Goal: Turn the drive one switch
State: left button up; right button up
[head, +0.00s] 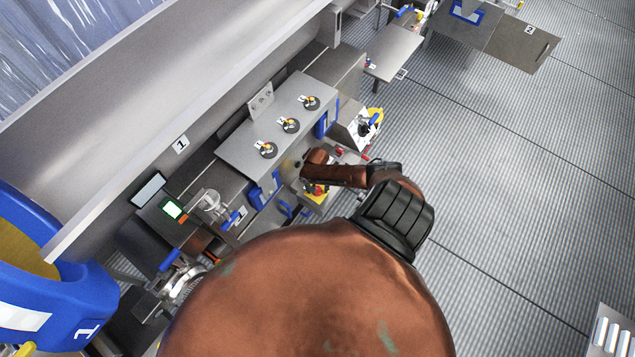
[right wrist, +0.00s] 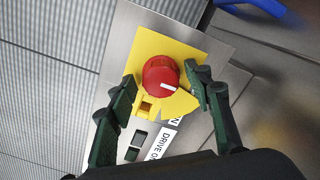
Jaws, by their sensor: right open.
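The drive one switch is a red round knob (right wrist: 160,76) with a white mark, on a yellow plate on a grey metal box. A label reading "DRIVE O…" (right wrist: 161,146) is beside it, partly cut off by my wrist. My right gripper (right wrist: 163,88) is open, with one dark green finger on each side of the knob. Gaps show between fingers and knob, so I see no clear contact. My left gripper is not in view.
A grey panel with several small yellow-and-black valves (head: 289,125) stands behind. A large blue-rimmed drum (head: 75,300) fills the lower left. Ribbed grey floor (head: 520,180) at the right is mostly free.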

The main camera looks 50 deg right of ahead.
jog(key=shift+r, duration=0.1)
notch_tip(320, 180, up, 12)
dwell(0.5)
dwell(0.5)
